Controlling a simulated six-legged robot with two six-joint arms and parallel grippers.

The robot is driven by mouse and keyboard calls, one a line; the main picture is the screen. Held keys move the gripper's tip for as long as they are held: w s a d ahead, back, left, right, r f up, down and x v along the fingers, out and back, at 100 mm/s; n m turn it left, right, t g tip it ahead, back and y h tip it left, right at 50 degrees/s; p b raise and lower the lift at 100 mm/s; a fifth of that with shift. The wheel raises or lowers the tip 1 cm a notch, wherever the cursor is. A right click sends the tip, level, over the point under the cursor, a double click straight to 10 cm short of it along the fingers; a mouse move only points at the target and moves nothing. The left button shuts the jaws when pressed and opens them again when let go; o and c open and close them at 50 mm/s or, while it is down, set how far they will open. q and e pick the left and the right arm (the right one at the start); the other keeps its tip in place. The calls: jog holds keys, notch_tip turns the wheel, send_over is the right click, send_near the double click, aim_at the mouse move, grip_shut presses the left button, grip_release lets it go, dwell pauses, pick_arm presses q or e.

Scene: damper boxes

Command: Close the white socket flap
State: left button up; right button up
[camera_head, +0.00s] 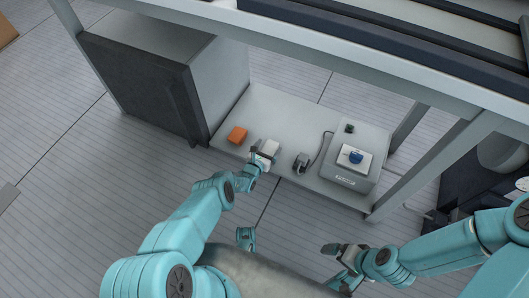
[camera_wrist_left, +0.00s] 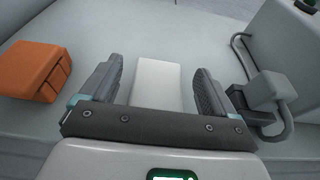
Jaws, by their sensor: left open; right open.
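The white socket flap (camera_head: 270,147) is a pale rectangular piece on the grey shelf, between the orange box and the dark grey plug-like part. In the left wrist view the white flap (camera_wrist_left: 158,84) shows as a plain panel between my fingers; its lower end is hidden behind the gripper. I cannot tell how far it stands open. My left gripper (camera_head: 262,156) is open at the near side of the flap, its fingers (camera_wrist_left: 156,88) on either side with gaps. My right gripper (camera_head: 342,262) is open and empty, away from the shelf at the lower right.
An orange box (camera_head: 237,134) lies left of the flap. A grey plug-like part (camera_head: 302,162) with a dark cable stands to the right. Beyond it is a grey box (camera_head: 343,181) with a blue knob (camera_head: 356,157). A table frame overhangs the shelf; a dark cabinet stands left.

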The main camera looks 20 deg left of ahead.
pick_arm(q)
jog(key=p+v, duration=1)
jog(key=v, duration=0.6)
jog(key=shift+r, duration=0.1)
